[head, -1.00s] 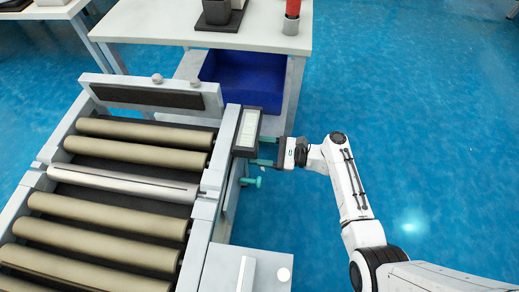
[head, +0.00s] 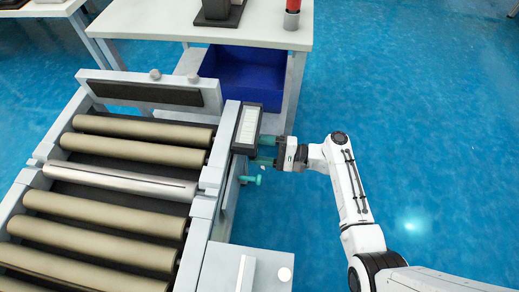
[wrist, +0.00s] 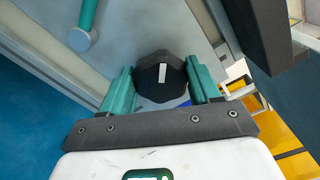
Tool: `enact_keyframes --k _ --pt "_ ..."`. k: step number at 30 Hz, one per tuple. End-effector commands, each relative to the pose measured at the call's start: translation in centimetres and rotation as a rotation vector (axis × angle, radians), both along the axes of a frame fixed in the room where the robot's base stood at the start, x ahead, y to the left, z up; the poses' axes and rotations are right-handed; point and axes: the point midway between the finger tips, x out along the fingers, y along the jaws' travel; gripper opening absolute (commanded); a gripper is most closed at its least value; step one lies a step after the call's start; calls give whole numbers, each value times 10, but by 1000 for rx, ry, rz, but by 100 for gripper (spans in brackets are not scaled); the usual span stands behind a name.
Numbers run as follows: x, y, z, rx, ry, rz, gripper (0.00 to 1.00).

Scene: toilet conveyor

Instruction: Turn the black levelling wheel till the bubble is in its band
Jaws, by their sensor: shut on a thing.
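The black levelling wheel (wrist: 160,80) carries a white mark, which points nearly straight up in the wrist view. My gripper (wrist: 160,84) has a teal finger on each side of the wheel and is shut on it. In the head view my gripper (head: 262,150) reaches in from the right to the conveyor's side, and the wheel cannot be made out there. A dark-framed box with a pale window (head: 249,127), apparently the level gauge, sits just above the fingers. I cannot make out the bubble or its band.
A teal handle (head: 251,180) sticks out below my fingers; it also shows in the wrist view (wrist: 85,25). The roller conveyor (head: 140,153) is on the left. A blue bin (head: 240,78) stands under the table behind. Blue floor to the right is clear.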

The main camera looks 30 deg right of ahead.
Motion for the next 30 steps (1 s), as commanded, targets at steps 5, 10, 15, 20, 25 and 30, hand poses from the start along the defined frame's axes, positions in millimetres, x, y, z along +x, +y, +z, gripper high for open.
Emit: enact_keyframes --k 5,10,15,20,25,30 --pt "1 4 -1 -64 -92 7 31" --pt "1 4 -1 -105 -150 7 31" --pt "1 4 -1 -127 -180 7 31" --pt "1 4 0 -135 -191 8 31" --pt "1 5 0 -135 -191 8 31" --pt "1 5 0 -134 -190 8 63"
